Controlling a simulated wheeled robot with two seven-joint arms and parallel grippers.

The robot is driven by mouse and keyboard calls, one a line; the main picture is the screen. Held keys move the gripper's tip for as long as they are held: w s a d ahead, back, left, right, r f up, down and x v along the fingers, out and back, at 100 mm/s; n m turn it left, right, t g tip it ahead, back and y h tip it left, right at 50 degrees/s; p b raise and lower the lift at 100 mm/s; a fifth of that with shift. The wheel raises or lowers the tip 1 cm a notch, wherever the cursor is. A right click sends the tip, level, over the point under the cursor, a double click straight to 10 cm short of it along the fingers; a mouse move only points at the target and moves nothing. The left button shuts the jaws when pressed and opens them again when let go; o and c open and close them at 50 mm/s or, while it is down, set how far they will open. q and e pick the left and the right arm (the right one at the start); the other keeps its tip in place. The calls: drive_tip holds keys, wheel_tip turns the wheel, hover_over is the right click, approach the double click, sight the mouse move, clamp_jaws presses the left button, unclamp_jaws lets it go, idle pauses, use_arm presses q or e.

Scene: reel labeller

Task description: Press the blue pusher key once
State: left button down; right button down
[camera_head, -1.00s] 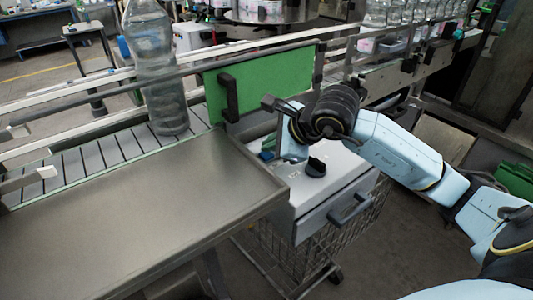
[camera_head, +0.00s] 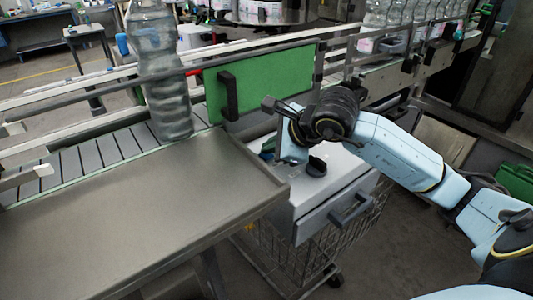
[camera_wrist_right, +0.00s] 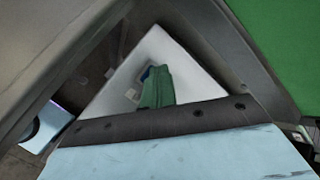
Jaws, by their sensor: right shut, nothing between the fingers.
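The blue pusher key is a small blue patch (camera_wrist_right: 146,73) on the white top of a cabinet in the right wrist view, partly covered by my fingers. In the head view only a little blue (camera_head: 268,145) shows at the cabinet top's left side. My right gripper (camera_wrist_right: 156,75) is shut and empty; its green fingers point at the key, with the tips right beside or over it. I cannot tell whether they touch. In the head view the light blue hand hides part of that area. My left gripper is not in view.
The grey cabinet (camera_head: 330,212) has a black knob (camera_head: 316,166) on top and a drawer handle in front. A green panel (camera_head: 270,82) with a black handle stands behind. A metal table (camera_head: 130,205) lies left. A large clear bottle (camera_head: 165,90) stands on the conveyor (camera_head: 100,150).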

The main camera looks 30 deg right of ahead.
sight(271, 156)
idle(0.4)
drive_tip(key=shift+r+p, duration=0.4)
drive_tip(key=shift+r, duration=0.4)
drive_tip(key=shift+r+p, duration=1.4)
drive_tip(key=shift+r, duration=1.15)
